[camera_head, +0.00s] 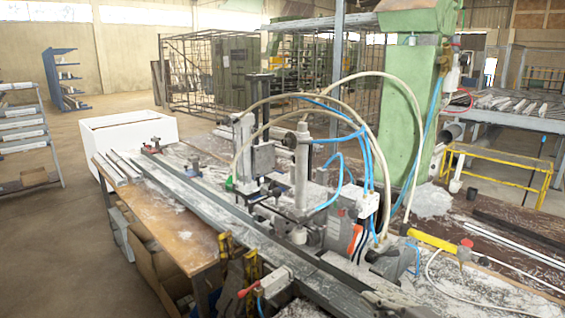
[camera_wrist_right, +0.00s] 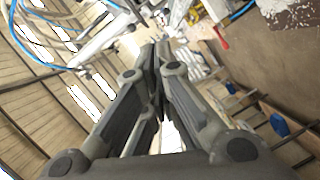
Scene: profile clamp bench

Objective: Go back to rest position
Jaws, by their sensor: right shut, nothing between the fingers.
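My right gripper (camera_wrist_right: 158,60) fills the middle of the right wrist view. Its grey linked fingers meet at the tips, shut with nothing between them. It appears clear of the bench, with the hall seen tilted behind it. I cannot make it out clearly in the head view. My left gripper is not in view. The profile clamp bench (camera_head: 205,205) runs across the head view, with a long metal rail along it. The clamp machine (camera_head: 300,175) with its upright cylinders stands on the bench.
A green machine column (camera_head: 408,120) rises behind the bench, with blue and pale hoses looping in front. A white box (camera_head: 128,132) stands behind the bench's left end. A shelf rack (camera_head: 25,140) is at the far left. Open floor (camera_head: 50,255) lies left of the bench.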

